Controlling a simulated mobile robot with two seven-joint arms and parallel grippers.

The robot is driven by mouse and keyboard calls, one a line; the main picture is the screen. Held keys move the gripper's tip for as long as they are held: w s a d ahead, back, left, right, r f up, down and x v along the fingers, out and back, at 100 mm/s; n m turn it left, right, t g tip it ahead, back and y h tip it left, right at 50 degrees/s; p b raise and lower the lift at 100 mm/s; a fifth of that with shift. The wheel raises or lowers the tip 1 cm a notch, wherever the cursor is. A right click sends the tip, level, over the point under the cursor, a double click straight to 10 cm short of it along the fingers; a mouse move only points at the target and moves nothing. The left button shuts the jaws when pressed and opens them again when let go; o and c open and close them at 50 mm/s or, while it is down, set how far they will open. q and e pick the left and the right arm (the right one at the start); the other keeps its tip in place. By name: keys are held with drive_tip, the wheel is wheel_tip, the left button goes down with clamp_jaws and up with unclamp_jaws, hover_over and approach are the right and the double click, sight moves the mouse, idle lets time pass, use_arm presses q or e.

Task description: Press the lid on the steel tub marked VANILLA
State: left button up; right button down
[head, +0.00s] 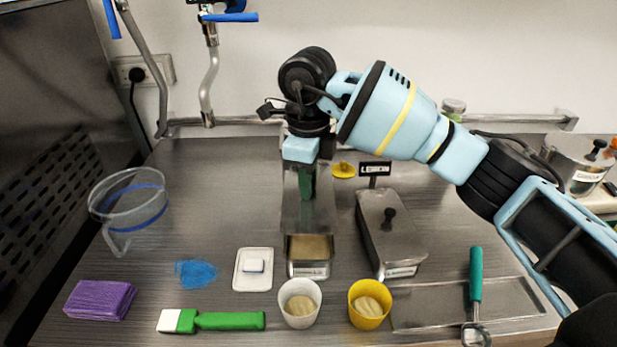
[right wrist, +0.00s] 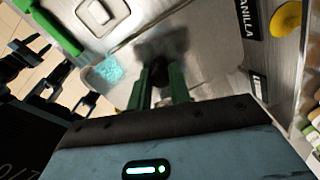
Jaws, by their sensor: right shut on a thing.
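My right gripper (head: 307,190) reaches down over a steel tub (head: 309,271), its green fingers close together. In the right wrist view, the fingers (right wrist: 160,88) are shut on the dark knob (right wrist: 159,72) of a steel lid (right wrist: 205,65). In the head view the lid (head: 289,212) covers the rear of the tub, and beige contents show in front. I cannot tell whether the lid touches the rim. A VANILLA sign (right wrist: 247,18) stands by it in the right wrist view; the arm hides it in the head view. My left gripper is not in view.
A lidded steel tub (head: 393,240) with a LEMON sign (head: 375,169) stands close on the right. A white cup (head: 299,303) and a yellow cup (head: 369,304) stand in front. A white dish (head: 248,281), green spatula (head: 230,321) and clear jug (head: 128,207) are to the left.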

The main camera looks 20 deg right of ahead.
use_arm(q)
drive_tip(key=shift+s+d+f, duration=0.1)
use_arm(e)
drive_tip(key=shift+f, duration=0.15)
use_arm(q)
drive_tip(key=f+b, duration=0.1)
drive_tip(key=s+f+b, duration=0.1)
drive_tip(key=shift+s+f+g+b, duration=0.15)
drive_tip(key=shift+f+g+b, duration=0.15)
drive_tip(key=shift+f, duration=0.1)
use_arm(e)
wheel_tip(320, 180, down, 6)
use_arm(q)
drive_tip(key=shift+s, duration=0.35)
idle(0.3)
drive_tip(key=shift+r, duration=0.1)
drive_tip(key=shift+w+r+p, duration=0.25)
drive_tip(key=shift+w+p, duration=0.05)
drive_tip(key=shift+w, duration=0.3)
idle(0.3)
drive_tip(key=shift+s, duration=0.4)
